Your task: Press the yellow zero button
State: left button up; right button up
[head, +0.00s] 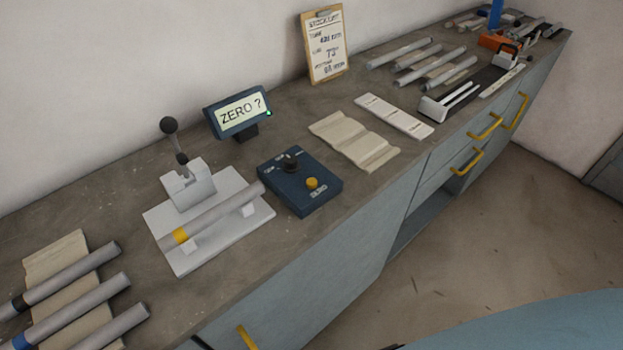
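The yellow zero button (312,183) sits on the front part of a dark blue control box (300,198) on the bench. A black knob (291,160) is behind it on the same box. A display (242,111) behind the box reads "ZERO ?" and has a small green light at its right edge. Nothing covers the button. Neither of my grippers is in the head view.
Left of the box, a light jig (226,233) with an upright lever holds a grey tube with a yellow band. More tubes (72,282) lie at the near left, and several (432,66) at the back. A folded cloth (354,139) and a white strip lie right of the box. A clipboard (325,47) leans on the wall.

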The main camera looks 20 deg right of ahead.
grip_shut()
dwell(1.6)
